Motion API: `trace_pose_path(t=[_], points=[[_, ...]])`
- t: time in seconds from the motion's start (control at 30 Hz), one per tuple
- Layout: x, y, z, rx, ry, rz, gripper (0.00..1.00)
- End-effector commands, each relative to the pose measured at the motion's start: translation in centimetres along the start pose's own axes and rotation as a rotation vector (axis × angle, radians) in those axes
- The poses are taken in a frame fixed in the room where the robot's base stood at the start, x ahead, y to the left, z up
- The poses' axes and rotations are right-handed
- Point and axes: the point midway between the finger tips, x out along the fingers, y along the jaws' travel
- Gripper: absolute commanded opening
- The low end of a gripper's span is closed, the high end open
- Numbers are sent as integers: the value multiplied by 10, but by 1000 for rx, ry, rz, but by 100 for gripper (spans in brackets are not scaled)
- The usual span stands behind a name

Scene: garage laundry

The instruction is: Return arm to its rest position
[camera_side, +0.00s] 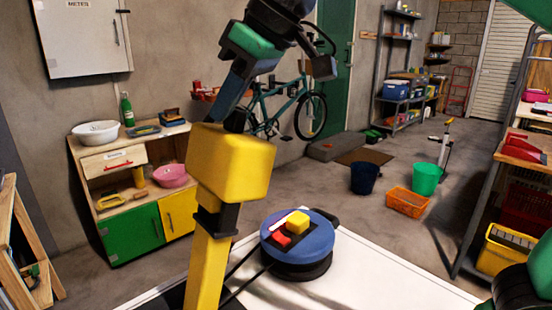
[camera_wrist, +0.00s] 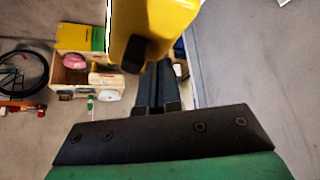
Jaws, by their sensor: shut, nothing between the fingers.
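My gripper (camera_side: 238,100) hangs below its green palm in the side view, with its dark fingers pointing down beside my yellow arm link. The fingertips are partly hidden by that link's block-shaped top. In the wrist view my gripper (camera_wrist: 160,75) shows as two dark fingers close together, with nothing held between them. My yellow link fills the upper middle of that view, very close to the fingertips. I cannot tell whether they touch. My arm is folded high above the white table (camera_side: 400,290).
A blue round-topped object (camera_side: 325,236) on the table carries a yellow block (camera_side: 319,223) and a red block (camera_side: 291,232). A wooden cabinet (camera_side: 115,163) stands at the left wall. A bicycle (camera_side: 285,110) and green door (camera_side: 338,60) are behind.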

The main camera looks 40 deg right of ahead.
Motion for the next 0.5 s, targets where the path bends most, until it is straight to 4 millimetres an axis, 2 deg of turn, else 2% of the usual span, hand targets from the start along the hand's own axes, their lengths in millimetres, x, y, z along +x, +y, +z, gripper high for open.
trace_pose_path(t=[0.37,0.5], points=[[-2,0,-1,-2,2,-4,0],[-3,-12,6,-35,-4,-87,0]])
